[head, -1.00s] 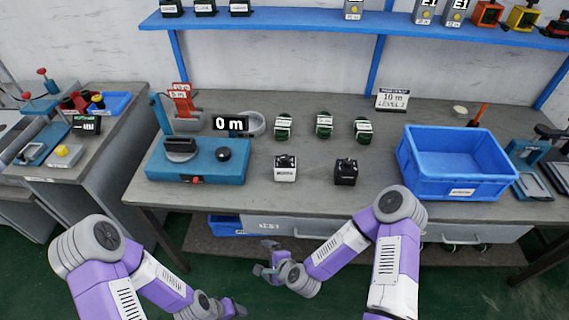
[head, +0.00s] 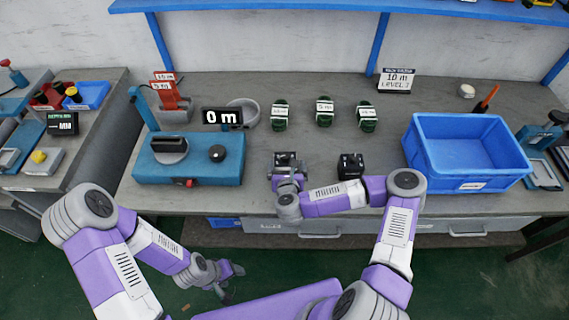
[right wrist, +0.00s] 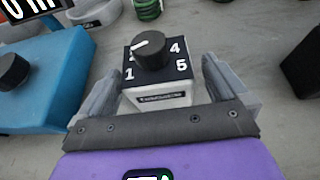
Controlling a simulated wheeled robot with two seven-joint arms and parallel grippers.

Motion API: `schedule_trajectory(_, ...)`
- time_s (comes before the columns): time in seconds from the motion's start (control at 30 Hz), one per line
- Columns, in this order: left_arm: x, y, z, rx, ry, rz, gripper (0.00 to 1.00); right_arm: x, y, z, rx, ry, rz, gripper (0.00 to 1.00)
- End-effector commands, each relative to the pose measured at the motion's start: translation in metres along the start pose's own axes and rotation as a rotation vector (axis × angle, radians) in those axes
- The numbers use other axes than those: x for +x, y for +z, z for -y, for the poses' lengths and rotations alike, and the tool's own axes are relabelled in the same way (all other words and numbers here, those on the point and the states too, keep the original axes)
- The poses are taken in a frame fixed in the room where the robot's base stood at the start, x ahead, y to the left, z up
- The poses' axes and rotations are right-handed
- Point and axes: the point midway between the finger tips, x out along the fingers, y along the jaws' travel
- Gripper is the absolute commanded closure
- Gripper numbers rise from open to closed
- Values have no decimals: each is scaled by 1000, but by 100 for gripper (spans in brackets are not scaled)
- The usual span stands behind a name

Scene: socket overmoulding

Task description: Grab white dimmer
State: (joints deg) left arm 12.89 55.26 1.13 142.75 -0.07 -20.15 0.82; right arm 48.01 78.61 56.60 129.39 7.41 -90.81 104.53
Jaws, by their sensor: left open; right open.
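The white dimmer (right wrist: 160,86) has a white body, a dark top face with numbers and a black knob. It stands on the grey workbench. In the head view my right gripper (head: 287,174) is over the bench's front part. My left gripper (head: 228,282) is open and empty, low in front of the bench. A black dimmer (head: 350,166) stands to the right.
A blue machine (head: 190,160) with a black knob is left of the dimmer, close to my right gripper. Several green coils (head: 324,113) stand behind. A blue bin (head: 465,178) is on the right. A shelf (head: 330,14) runs above.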

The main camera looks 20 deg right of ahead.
Motion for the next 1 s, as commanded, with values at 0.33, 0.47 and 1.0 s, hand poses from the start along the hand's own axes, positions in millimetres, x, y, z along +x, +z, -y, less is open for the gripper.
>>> schedule_trajectory(0.33,11,-1,4,0,0,-1,39,45,6,-3,-2,0,0,0)
schedule_trajectory(0.47,10,-1,4,0,0,-1,39,47,7,-4,-3,2,0,0)
schedule_trajectory(1.0,10,-1,4,0,0,-1,39,47,7,-4,-3,2,1,46)
